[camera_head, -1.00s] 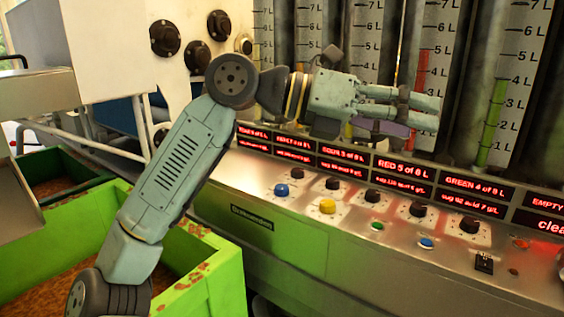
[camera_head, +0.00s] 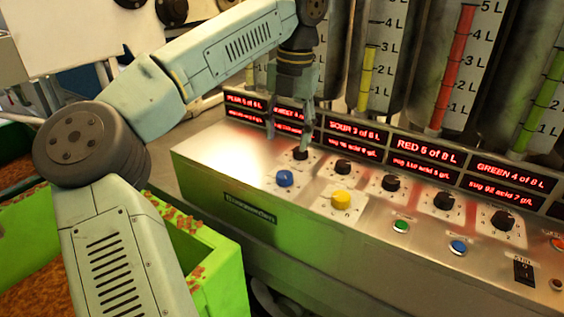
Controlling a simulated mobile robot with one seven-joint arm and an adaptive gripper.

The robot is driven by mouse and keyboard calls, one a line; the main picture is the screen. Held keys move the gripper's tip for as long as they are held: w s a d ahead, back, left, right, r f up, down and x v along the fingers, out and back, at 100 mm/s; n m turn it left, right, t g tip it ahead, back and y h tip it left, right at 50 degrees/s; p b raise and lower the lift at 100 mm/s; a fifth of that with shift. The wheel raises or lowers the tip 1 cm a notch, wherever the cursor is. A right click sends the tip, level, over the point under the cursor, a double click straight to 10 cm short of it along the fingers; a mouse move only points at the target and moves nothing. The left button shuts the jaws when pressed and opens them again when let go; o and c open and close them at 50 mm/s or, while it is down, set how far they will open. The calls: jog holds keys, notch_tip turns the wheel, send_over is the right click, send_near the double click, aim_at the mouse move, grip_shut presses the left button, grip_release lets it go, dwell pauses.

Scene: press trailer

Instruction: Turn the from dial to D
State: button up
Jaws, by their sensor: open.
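A row of black dials runs along the sloped steel panel; the leftmost black dial (camera_head: 301,154) is just below my gripper. A blue knob (camera_head: 285,178) and a yellow knob (camera_head: 341,200) sit in front of this row. The small markings around the knobs are too small to read, so I cannot tell which one is the from dial or where it points. My gripper (camera_head: 287,139) points down over the left part of the panel. Its fingers are apart with nothing between them. One fingertip appears close to the leftmost black dial; I cannot tell if it touches.
Red lit displays (camera_head: 410,150) line the panel's back edge, below tall gauges with yellow, red and green columns. A green button (camera_head: 401,227), a blue button (camera_head: 458,247) and a black switch (camera_head: 523,271) are on the right. A green bin (camera_head: 215,262) stands at the left.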

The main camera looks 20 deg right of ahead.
aim_at(286, 174)
jog(key=f, duration=0.4)
jog(key=f+p, duration=0.1)
jog(key=f, duration=0.4)
jog(key=shift+a+f, duration=0.2)
jog(key=shift+f, duration=0.05)
jog(key=c, duration=1.1)
jog(key=shift+c, duration=0.2)
